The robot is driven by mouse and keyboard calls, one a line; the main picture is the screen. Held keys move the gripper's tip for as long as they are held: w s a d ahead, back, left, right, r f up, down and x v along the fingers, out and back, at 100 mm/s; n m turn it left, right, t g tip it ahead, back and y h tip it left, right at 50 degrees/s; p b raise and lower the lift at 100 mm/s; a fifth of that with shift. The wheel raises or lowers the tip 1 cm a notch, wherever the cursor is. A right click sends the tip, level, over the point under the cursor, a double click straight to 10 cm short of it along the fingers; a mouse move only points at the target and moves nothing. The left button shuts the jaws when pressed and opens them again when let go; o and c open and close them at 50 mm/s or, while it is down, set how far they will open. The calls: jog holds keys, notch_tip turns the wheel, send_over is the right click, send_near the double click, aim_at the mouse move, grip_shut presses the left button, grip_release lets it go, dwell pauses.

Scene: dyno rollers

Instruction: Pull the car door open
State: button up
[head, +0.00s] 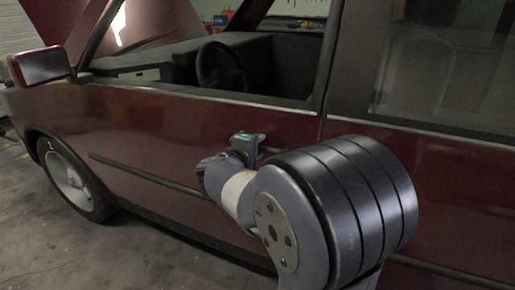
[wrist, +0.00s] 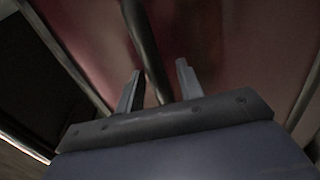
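The dark red car door (head: 150,130) fills the middle of the head view, its window opening showing the steering wheel. It looks closed, flush with the panel behind it. My arm reaches to the door below the window's rear part and hides much of the handle area. In the wrist view, my gripper (wrist: 159,66) faces the red door panel (wrist: 90,30) with its two fingers apart. A dark bar (wrist: 142,35) runs between the fingers; I cannot tell if it is the handle or trim, nor whether the fingers touch it.
A side mirror (head: 42,65) sticks out at the left. The front wheel (head: 70,180) stands below it. The rear door (head: 465,165) lies to the right. Grey floor (head: 40,245) is clear at the lower left.

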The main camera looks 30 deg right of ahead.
grip_shut()
dwell(0.3)
dwell(0.3)
